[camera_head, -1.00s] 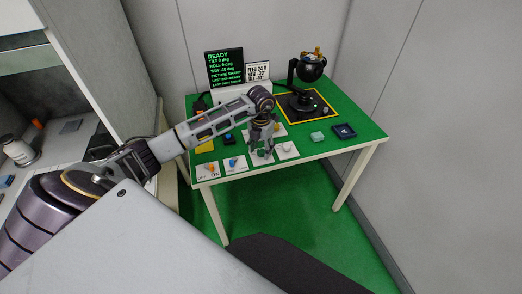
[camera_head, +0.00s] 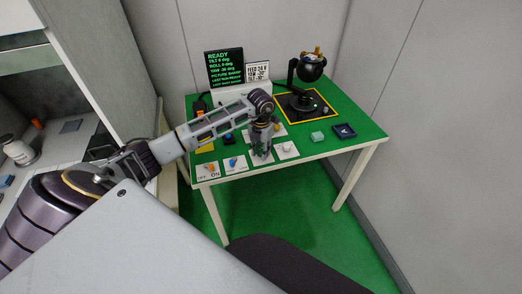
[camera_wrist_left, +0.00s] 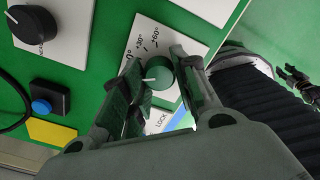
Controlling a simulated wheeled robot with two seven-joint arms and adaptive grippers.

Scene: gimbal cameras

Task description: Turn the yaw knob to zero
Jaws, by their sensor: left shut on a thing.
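The pointer aims to picture left, off the 0° mark. The knob's name is hidden. My left gripper (camera_head: 262,156) is over this plate at the table's front, its fingers shut on the knob from both sides. It also shows in the left wrist view (camera_wrist_left: 155,85). The screen (camera_head: 224,68) shows tilt and roll near 0 and a negative yaw in the twenties. My right gripper is not in view.
Orange (camera_head: 210,168) and blue (camera_head: 233,162) switches are to the left. A black camera gimbal (camera_head: 305,85) stands at the back on a yellow-edged square. A teal block (camera_head: 317,136) and dark tray (camera_head: 345,130) lie right.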

